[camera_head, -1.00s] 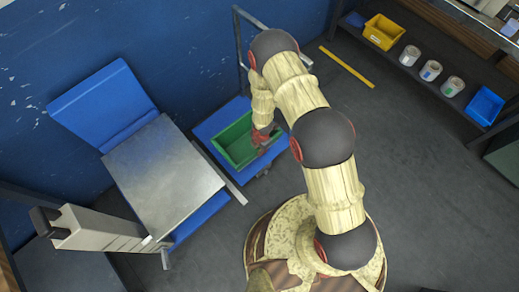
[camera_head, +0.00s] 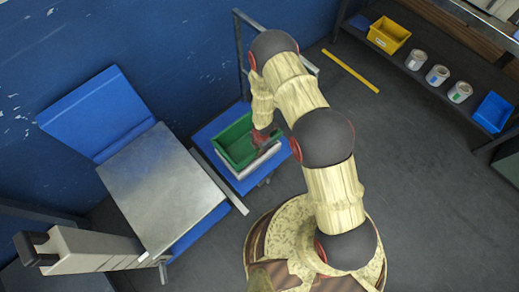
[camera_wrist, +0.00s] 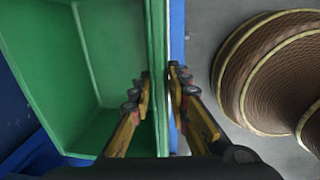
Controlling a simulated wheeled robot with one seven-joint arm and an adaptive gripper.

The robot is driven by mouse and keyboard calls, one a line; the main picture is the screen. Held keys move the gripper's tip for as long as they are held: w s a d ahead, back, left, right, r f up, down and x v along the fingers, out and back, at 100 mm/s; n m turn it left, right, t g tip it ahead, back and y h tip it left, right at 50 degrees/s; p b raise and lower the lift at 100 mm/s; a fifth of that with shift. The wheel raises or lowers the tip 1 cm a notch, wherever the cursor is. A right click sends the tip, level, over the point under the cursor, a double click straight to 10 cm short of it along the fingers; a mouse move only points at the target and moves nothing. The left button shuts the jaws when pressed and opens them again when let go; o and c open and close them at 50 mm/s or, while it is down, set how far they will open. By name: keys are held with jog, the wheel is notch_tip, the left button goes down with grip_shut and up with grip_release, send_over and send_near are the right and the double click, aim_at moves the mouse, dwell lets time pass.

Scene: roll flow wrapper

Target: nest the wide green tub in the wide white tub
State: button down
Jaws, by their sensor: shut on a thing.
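The wide green tub (camera_head: 236,147) is upright over the blue cart at the centre of the head view. Its open inside shows at left in the wrist view (camera_wrist: 112,50). My gripper (camera_wrist: 160,74) is shut on the green tub's side wall, one finger inside and one outside. The wide white tub (camera_head: 261,164) shows only as a pale edge along the near side of the green tub, just below it. The rest of it is hidden by the green tub. I cannot tell how deep the green tub sits in it.
The blue cart top (camera_head: 209,131) lies under the tubs. A metal-topped table (camera_head: 165,190) stands close at left, with a grey post in front. A shelf at right holds a yellow bin (camera_head: 388,35), several white cans and a blue bin (camera_head: 493,111).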

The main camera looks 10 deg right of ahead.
jog(key=shift+f+b, duration=3.1)
jog(key=shift+f, duration=0.85)
jog(key=c, duration=1.6)
grip_release()
jog(key=shift+s+d+r, duration=0.1)
jog(key=shift+s+r, duration=0.05)
jog(key=shift+r, duration=1.7)
jog(key=shift+s+d+r, duration=0.1)
jog(key=shift+r, duration=1.75)
